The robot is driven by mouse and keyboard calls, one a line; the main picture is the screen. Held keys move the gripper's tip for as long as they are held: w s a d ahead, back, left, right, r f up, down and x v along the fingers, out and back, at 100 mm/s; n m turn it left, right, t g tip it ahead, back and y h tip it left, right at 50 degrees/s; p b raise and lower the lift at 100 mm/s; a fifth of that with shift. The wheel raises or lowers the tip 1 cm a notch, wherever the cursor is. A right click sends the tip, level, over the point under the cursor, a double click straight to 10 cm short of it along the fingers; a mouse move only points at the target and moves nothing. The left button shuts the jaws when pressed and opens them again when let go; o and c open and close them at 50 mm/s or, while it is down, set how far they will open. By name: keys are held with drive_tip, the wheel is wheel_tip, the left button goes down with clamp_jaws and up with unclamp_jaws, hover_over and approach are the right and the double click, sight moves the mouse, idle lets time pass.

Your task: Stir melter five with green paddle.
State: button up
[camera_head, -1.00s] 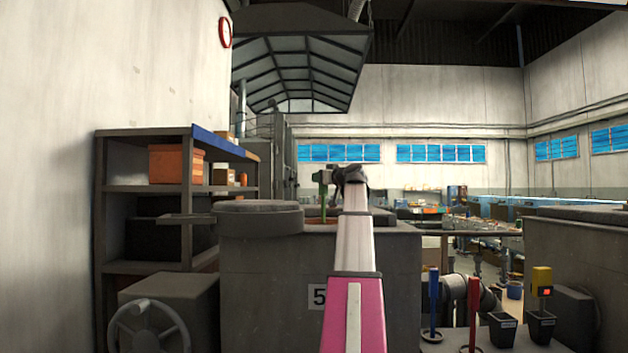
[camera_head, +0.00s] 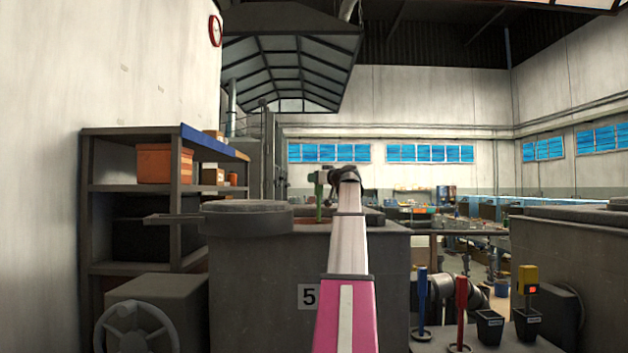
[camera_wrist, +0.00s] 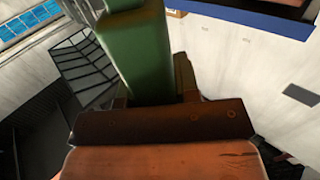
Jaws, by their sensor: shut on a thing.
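Melter five (camera_head: 265,270) is the large grey block with a "5" label, in the middle of the head view. A strip of orange shows in its top opening. The green paddle (camera_head: 319,200) stands roughly upright over that opening, and its lower end seems to reach into it. How deep it reaches is hidden by the rim. My gripper (camera_head: 323,177) is shut on the paddle's upper part, at the far end of my pink and white arm. In the wrist view, the paddle's thick green handle (camera_wrist: 131,55) rises close in front of the camera.
A round dark lid (camera_head: 246,207) sits at the melter's left. A handwheel (camera_head: 138,330) and a shelf (camera_head: 130,189) with an orange box (camera_head: 165,163) stand further left. A blue paddle (camera_head: 422,300), a red paddle (camera_head: 461,310) and dark cups (camera_head: 490,327) stand at right.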

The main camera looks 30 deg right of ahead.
drive_tip(key=x, duration=0.4)
drive_tip(key=shift+a, duration=0.4)
drive_tip(key=a, duration=0.4)
drive_tip(key=shift+s, duration=0.25)
idle(0.3)
